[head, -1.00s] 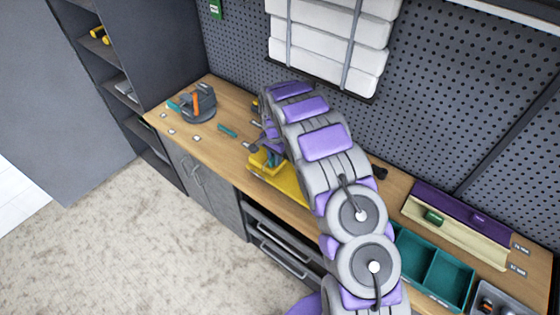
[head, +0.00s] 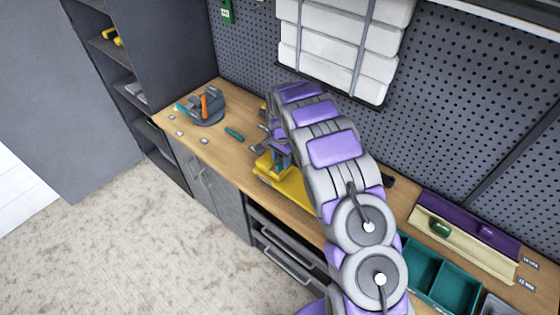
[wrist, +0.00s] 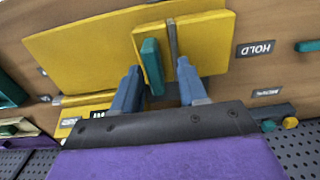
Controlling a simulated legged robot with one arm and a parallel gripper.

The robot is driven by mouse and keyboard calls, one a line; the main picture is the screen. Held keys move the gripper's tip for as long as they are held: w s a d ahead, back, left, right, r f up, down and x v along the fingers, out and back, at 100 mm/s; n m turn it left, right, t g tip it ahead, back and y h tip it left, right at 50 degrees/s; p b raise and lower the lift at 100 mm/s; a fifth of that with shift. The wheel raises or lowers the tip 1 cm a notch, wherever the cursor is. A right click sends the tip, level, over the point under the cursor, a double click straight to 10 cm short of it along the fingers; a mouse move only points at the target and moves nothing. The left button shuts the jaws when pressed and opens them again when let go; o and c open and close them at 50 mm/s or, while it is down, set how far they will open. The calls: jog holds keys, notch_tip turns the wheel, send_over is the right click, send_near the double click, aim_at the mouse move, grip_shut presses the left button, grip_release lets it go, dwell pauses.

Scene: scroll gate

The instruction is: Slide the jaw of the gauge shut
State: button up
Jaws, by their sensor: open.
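The gauge shows as yellow plates (wrist: 90,50) on the wooden bench in the wrist view, and as a yellow body (head: 290,185) partly behind my arm in the head view. A smaller yellow block (wrist: 210,42), which looks like its jaw, carries an upright teal tab (wrist: 152,66) and a dark grey bar (wrist: 173,42). My gripper (wrist: 159,68) is open, with its two blue fingers on either side of the teal tab. The left finger is very close to the tab; I cannot tell whether they touch. There is space at the right finger.
A "HOLD" label (wrist: 255,48) lies beside the block. In the head view, a grey round fixture (head: 207,107) stands at the bench's far left, teal bins (head: 440,275) and a cream tray (head: 465,245) at the right. Pegboard (head: 470,120) rises behind.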

notch_tip(320, 180, up, 16)
jog(key=shift+a+f, duration=0.15)
jog(key=shift+a, duration=0.1)
jog(key=shift+f, duration=0.1)
dwell(0.5)
